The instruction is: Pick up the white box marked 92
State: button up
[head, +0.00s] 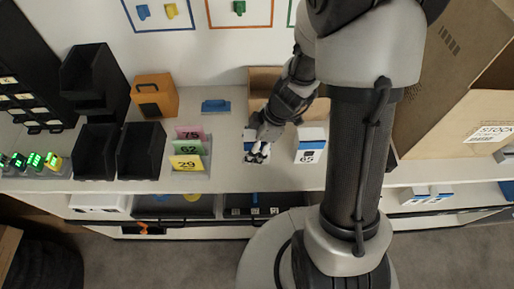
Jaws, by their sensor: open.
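My gripper (258,157) is open, reaching down over the pale shelf top near its front edge. A white box with a blue band (249,136) shows just behind and left of it, mostly hidden by my gripper. I cannot read a number on this box, nor tell whether the fingers touch it. Another white box with a blue band (311,146) stands to the right, with a label that seems to read 65. I see no readable 92 in this view.
Coloured cards marked 75, 62 and 29 (187,162) stand left of my gripper. An open cardboard carton (265,78) is behind. Large cartons (455,70) fill the right.

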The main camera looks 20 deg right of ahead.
jog(key=shift+f, duration=0.2)
jog(key=shift+c, duration=0.5)
jog(key=c, duration=1.2)
